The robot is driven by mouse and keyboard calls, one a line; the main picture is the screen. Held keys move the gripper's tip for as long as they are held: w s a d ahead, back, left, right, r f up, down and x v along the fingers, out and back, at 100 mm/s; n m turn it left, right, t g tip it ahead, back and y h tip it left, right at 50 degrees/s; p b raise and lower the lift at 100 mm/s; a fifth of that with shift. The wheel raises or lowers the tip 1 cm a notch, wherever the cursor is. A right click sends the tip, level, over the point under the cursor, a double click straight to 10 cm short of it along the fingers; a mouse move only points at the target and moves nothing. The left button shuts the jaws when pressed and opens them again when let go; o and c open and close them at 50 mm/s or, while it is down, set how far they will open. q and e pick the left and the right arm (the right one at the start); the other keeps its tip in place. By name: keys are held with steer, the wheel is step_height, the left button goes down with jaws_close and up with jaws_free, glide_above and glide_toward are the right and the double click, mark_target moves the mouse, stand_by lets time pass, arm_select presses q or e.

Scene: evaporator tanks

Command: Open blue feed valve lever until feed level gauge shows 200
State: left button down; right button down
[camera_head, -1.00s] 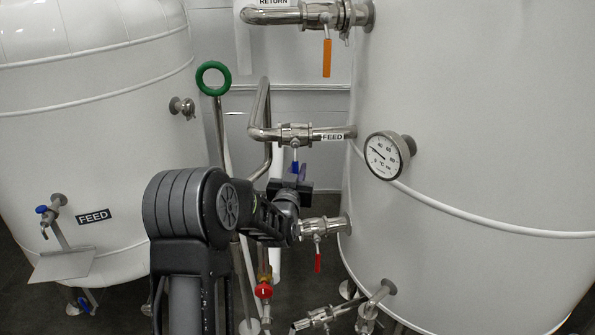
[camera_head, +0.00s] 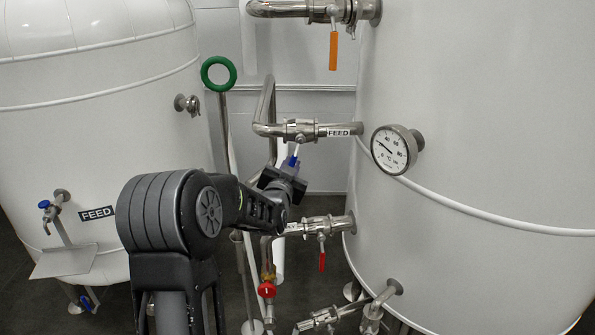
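The blue feed valve lever (camera_head: 292,162) hangs from the valve on the pipe labelled FEED (camera_head: 339,132). It tilts down and to the left, and its lower end is hidden behind my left gripper. My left gripper (camera_head: 287,178) is at the lever's lower end, its dark body just below the blue part. Its fingers are too small and too covered to show whether they grip the lever. A round dial (camera_head: 394,150) marked °C sits on the right tank; no gauge marked as feed level is visible. My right gripper is not in view.
An orange lever (camera_head: 333,51) hangs above and a red lever (camera_head: 322,253) below the FEED pipe. A green ring handle (camera_head: 218,74) stands left of it. White tanks stand on the left (camera_head: 90,130) and right (camera_head: 480,120).

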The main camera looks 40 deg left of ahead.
arm_select(q)
steer(key=shift+s+a+r+m+g+p, duration=0.2)
steer(key=shift+s+a+r+m, duration=0.3)
steer(key=shift+m, duration=0.4)
steer(key=shift+s+a+r+m+g+p, duration=0.25)
steer(key=shift+a+m, duration=0.35)
steer(key=shift+m, duration=0.3)
steer(key=shift+s, duration=0.1)
steer(key=c, duration=1.4)
jaws_free()
steer(key=b+v, duration=0.1)
steer(key=v, duration=0.6)
steer(key=shift+s+d, duration=0.25)
steer(key=shift+s, duration=0.05)
